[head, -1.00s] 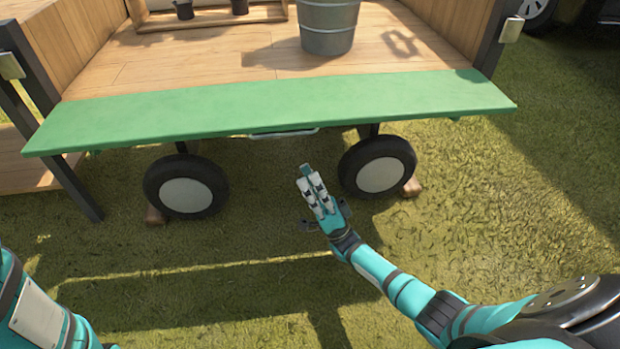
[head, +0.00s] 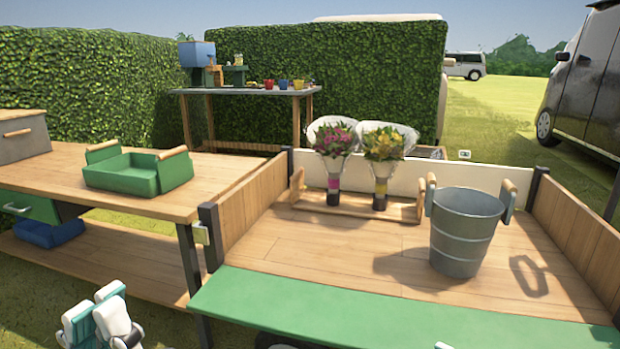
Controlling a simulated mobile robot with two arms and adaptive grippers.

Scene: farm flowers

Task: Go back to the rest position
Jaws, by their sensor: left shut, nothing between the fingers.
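My left gripper (head: 108,304) is at the bottom left, white and teal. It is shut and empty, over the grass in front of the wooden table. A small pale tip at the bottom edge, right of centre, may be part of my right gripper; the rest of that arm is out of view. The cart (head: 365,250) has a wooden bed and a green front board (head: 400,308). A metal bucket (head: 464,235) stands upright on its right side. Two wrapped bouquets, one pink (head: 333,165) and one yellow (head: 381,170), stand in a wooden rack (head: 404,212).
A wooden table (head: 200,190) at left holds a green tray (head: 125,174) and a grey box (head: 22,136). A blue bin (head: 47,233) is on its lower shelf. A farther table (head: 250,92) stands by the hedge (head: 380,70). A dark van (head: 590,85) is at right.

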